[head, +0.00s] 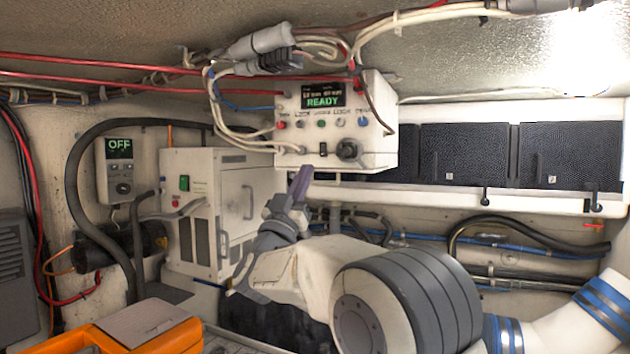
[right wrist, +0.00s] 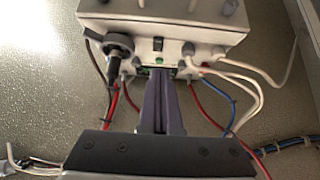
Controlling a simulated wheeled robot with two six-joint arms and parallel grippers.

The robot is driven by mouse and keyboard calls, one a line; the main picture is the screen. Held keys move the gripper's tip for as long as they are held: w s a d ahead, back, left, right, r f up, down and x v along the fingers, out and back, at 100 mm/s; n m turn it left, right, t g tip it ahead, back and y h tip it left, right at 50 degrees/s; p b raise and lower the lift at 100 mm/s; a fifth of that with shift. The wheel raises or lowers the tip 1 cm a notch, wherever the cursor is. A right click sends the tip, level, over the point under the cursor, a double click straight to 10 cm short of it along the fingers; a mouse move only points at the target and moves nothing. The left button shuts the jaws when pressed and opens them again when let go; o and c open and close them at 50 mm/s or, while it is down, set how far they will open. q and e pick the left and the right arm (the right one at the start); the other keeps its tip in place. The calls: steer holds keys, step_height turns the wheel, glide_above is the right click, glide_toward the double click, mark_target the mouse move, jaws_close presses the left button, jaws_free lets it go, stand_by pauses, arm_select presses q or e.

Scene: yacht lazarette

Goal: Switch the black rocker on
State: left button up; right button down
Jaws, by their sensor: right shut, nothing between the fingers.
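A white control box (head: 380,118) hangs on the back wall, with a lit screen (head: 323,96) reading READY in green. The small black rocker (head: 323,149) is low on its front face, left of a round black knob (head: 347,150); its tilt is too small to read. The rocker also shows in the right wrist view (right wrist: 159,46), where the box looks upside down. My right gripper (head: 302,176) is shut and empty, its purple fingers pointing up, just below and left of the rocker in the head view. My left gripper is out of view.
Cables (head: 225,110) loop along the box's left side. A white cabinet (head: 205,215) with a green switch stands to the left, beside a wall unit (head: 118,165) reading OFF. An orange case (head: 150,330) lies at the front left. Black panels (head: 465,152) line the right.

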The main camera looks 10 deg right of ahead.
arm_select(q)
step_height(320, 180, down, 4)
steer(key=b, duration=0.3)
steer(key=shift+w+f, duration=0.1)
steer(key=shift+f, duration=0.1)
arm_select(e)
steer(key=s+a+f, duration=0.2)
steer(key=s+f, duration=0.1)
steer(key=f, duration=0.3)
steer(key=shift+s, duration=0.25)
